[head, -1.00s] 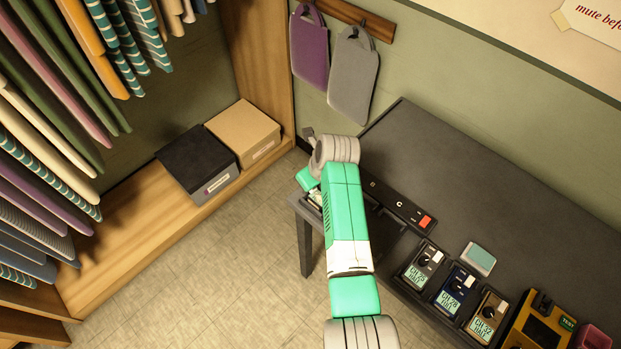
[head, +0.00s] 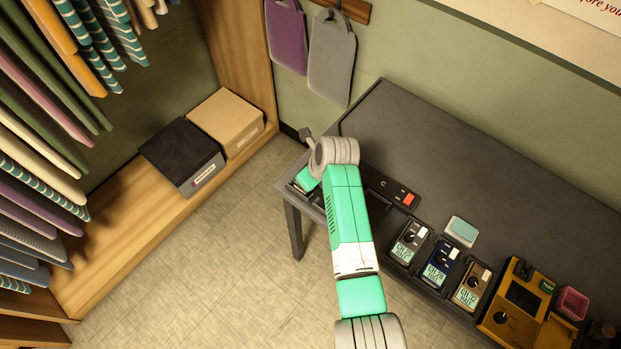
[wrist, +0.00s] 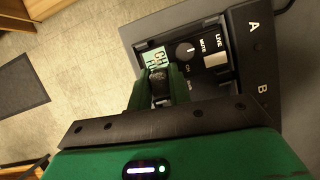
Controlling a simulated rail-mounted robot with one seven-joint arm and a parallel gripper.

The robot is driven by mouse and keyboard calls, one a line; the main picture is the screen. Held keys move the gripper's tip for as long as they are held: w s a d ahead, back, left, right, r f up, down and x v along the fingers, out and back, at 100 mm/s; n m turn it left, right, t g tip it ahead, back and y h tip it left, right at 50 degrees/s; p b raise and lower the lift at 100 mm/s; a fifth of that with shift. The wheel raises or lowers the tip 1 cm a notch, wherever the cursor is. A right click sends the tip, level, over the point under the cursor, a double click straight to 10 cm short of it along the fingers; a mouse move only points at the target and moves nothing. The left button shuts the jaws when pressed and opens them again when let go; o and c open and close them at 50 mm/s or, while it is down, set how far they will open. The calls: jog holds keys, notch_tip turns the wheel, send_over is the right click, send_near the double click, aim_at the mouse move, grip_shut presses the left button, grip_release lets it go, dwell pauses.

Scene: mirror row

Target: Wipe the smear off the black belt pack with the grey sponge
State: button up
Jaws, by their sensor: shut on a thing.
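My gripper (wrist: 158,88) is shut on a small dark thing (wrist: 158,76), shadowed between its fingers; I cannot tell surely whether it is the grey sponge. Just beyond it in the wrist view is a black belt pack (wrist: 201,62) with a display, a round knob and a LIVE/MUTE switch, set in a dark holder. Whether the held thing touches the pack is unclear. I make out no smear; the fingers cover part of the pack. In the head view my arm hides the gripper's fingers at the table's left end. Another dark belt pack (head: 410,243) stands farther right.
On the dark table (head: 450,150) are a navy pack (head: 443,260), a tan pack (head: 472,287), a teal-topped pad (head: 461,231), a yellow tester (head: 517,303) and a pink container (head: 571,303). The table's back is clear. A clothes rack and two boxes stand left.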

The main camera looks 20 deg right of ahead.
jog(key=shift+w+a+f+b, duration=0.1)
jog(key=shift+w+a+b, duration=0.35)
jog(key=shift+w+b, duration=0.3)
jog(key=shift+w+a+f+b, duration=0.1)
jog(key=shift+w+a+b, duration=0.4)
jog(key=shift+w, duration=0.45)
jog(key=r, duration=0.1)
jog(key=r+p, duration=0.1)
jog(key=r, duration=0.1)
jog(key=shift+w+a+p, duration=0.2)
jog(key=shift+w+p, duration=0.05)
jog(key=shift+p, duration=0.15)
notch_tip(320, 180, up, 6)
jog(key=p, duration=0.5)
jog(key=shift+f+p, duration=0.25)
jog(key=shift+p, duration=0.1)
